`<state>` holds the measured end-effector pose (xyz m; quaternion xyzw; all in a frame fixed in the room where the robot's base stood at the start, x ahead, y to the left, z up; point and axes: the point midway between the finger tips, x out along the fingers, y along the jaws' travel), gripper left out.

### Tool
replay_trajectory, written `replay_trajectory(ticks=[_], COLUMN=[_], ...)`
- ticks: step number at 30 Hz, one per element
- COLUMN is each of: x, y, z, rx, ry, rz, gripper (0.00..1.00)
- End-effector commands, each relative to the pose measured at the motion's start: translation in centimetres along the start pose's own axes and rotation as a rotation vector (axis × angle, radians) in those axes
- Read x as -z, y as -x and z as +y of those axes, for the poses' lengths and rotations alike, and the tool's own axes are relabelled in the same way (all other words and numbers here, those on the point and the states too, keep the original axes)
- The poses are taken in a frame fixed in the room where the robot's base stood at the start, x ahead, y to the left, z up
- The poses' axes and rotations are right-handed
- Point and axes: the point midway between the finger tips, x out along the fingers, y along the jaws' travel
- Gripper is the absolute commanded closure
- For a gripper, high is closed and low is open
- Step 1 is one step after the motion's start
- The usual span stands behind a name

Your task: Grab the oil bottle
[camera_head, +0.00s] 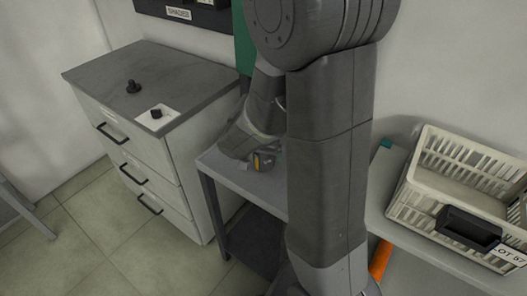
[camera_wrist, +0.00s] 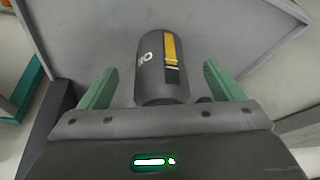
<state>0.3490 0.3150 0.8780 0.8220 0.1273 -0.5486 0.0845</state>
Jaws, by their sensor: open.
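The oil bottle (camera_wrist: 160,68) is a dark grey cylinder with a yellow stripe and white lettering that appears to read "OIL". In the wrist view it lies between the two green fingers of my gripper (camera_wrist: 157,88), with a visible gap on each side. The fingers are open. In the head view a small dark and yellow piece of the bottle (camera_head: 262,161) shows on the grey table (camera_head: 232,173), just beside my wrist. My arm hides much of the table and the fingers there.
A drawer cabinet (camera_head: 150,75) stands at left with a small black knob-like part (camera_head: 133,87) and a white square pad (camera_head: 156,117) on top. A cream crate (camera_head: 465,180) labelled "LOT 57" stands at right. An orange part (camera_head: 380,260) shows below the right table edge.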

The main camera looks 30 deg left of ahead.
Motion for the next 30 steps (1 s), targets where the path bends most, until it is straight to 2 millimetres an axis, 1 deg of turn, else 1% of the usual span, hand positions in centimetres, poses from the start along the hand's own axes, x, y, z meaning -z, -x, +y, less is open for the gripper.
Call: replay_trajectory(ticks=[1,5,7,9,12,20,21,23,24,26,30], x=[0.8,2.9,2.8,2.7,2.8,2.8,2.8,2.8,2.8,2.8,2.8], y=[-0.1,-0.9,-2.4,-3.3,-4.0,-4.2,-4.2,-4.2,-4.2,-4.2,-4.2], z=[0.1,0.1,0.1,0.1,0.1,0.0,0.0,0.0,0.0,0.0,0.0], rx=[-0.003,-0.002,-0.005,-0.003,-0.002,0.000,0.000,0.000,0.000,0.000,0.000], ry=[-0.002,-0.003,0.000,0.000,0.001,0.000,0.000,0.000,0.000,0.000,0.000], rz=[-0.002,-0.001,-0.003,-0.002,-0.001,0.000,0.000,0.000,0.000,0.000,0.000], gripper=[0.13,0.13,0.13,0.13,0.13,0.13,0.15,0.27,0.35,0.47,0.74])
